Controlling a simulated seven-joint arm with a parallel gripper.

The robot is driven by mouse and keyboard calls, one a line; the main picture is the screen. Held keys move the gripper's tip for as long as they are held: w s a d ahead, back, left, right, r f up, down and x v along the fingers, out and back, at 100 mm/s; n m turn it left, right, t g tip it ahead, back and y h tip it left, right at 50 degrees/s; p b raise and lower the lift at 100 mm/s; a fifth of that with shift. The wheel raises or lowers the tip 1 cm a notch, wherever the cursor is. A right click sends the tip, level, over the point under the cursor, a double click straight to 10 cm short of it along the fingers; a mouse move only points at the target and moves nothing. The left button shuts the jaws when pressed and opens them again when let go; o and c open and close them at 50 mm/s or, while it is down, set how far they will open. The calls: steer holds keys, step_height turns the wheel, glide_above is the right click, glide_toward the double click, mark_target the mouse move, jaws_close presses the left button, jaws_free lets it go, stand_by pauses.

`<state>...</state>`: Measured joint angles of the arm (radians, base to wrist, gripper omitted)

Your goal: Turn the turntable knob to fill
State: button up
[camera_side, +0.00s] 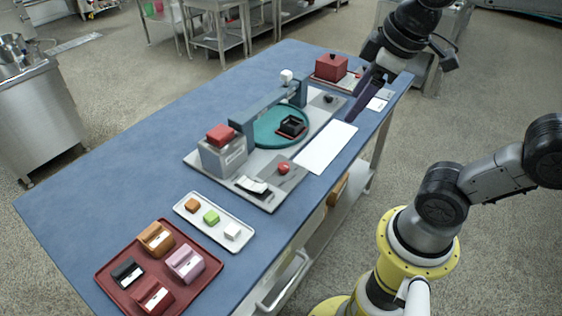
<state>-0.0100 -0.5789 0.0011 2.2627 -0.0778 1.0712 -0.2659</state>
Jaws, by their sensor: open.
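A teal round turntable (262,136) sits on a grey base plate (232,178), with a dark square holder (291,126) on it. A small black knob (328,98) stands on a grey panel behind and right of the turntable. A red round knob or button (283,168) sits on another grey panel in front. I cannot tell any fill marking on either. My gripper (360,105) comes down from the upper right, its dark fingers right of the black knob and apart from it. It is open and appears empty; the gap between its fingers is hard to see.
A grey box with a red top (221,134) stands left. A red box (331,67) is behind the black knob. A white sheet (326,148), a white tray (240,236) and a red tray (208,275) lie nearer. The blue table's left side is clear.

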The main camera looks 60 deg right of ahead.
steer(key=w+n+g, duration=0.2)
steer(key=w, duration=0.5)
steer(key=n+g+h, duration=0.2)
steer(key=n+g, duration=0.1)
steer(key=g, duration=0.1)
glide_above(283, 166)
steer(key=w+a, duration=0.3)
step_height(283, 166, down, 9)
steer(key=shift+n+g, duration=0.3)
steer(key=shift+g, duration=0.6)
steer(key=w+x, duration=0.1)
steer(key=x, duration=0.5)
steer(key=w+a+f+x, duration=0.1)
steer(key=x, duration=0.5)
steer(key=a+x, duration=0.1)
steer(key=x, duration=0.6)
steer(key=shift+w+d+f, duration=0.1)
steer(key=shift+w+f, duration=0.1)
steer(key=shift+w, duration=0.2)
jaws_close()
